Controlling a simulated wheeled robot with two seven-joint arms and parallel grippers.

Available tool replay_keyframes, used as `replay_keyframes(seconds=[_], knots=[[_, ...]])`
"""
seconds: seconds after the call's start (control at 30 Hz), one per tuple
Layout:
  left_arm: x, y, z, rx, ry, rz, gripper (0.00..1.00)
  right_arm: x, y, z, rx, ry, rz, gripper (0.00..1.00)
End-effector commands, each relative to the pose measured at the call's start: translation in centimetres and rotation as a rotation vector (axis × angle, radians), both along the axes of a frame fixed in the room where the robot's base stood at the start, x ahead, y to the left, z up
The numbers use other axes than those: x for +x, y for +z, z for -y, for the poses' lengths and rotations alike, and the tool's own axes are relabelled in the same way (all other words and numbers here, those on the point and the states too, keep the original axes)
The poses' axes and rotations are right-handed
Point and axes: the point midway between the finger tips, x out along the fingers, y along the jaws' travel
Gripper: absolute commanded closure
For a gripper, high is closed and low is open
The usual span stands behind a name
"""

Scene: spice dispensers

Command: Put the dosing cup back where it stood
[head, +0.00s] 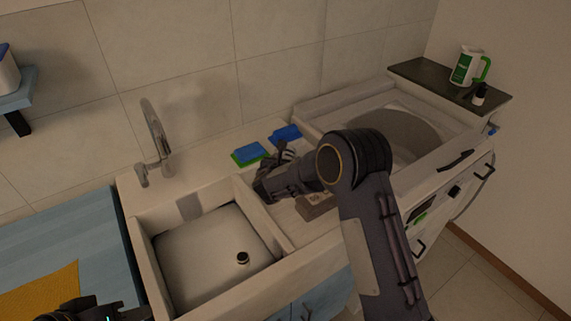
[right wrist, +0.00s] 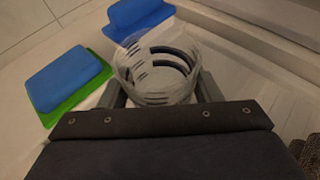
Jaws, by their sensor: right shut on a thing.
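The dosing cup is a clear, see-through cup (right wrist: 155,72) with dark markings, seen from above in the right wrist view. My right gripper (right wrist: 160,88) is shut on it, one finger on each side. In the head view my right gripper (head: 272,172) is over the counter between the sink and the washing machine, near the sponges; the cup is hard to make out there. Whether the cup touches the counter I cannot tell. A dark part of my left gripper (head: 88,310) shows at the bottom left edge; its fingers are not clear.
A blue-and-green sponge (head: 249,153) and a blue item (head: 286,134) lie behind my right gripper. The sink (head: 215,255) is to the left. The open-topped washing machine (head: 385,130) is to the right.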

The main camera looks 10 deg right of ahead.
Motion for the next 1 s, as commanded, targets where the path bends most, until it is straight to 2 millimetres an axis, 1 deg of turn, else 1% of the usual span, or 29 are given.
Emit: replay_keyframes(seconds=[0.03, 0.13, 0.37, 0.53, 0.57, 0.7, 1.0], knots=[[0.0, 0.1, 0.0, 0.0, 0.0, 0.0, 0.64, -0.1, -1.0, 0.1, -0.002, -0.001, -0.004, 0.69], [0.0, 0.2, 0.0, 0.0, 0.0, 0.0, 0.64, -0.1, -2.0, 0.0, -0.001, 0.002, -0.002, 0.69], [0.0, 0.2, 0.0, 0.0, 0.0, 0.0, 0.64, -0.1, -2.0, 0.0, 0.001, 0.001, 0.001, 0.69], [0.0, -0.5, 0.0, 0.0, 0.0, 0.0, 0.64, -0.1, -2.5, 0.0, 0.0, 0.001, 0.0, 0.69], [0.0, -0.3, 0.0, 0.0, 0.0, 0.0, 0.64, -0.1, -2.3, 0.0, 0.001, 0.001, -0.001, 0.38], [0.0, -0.2, 0.0, 0.0, 0.0, 0.0, 0.64, -0.1, -2.3, 0.0, 0.001, 0.001, -0.001, 0.2], [0.0, 0.0, 0.0, 0.0, 0.0, 0.0, 0.64, -0.1, -2.1, 0.0, 0.0, 0.0, -0.001, 0.2]])
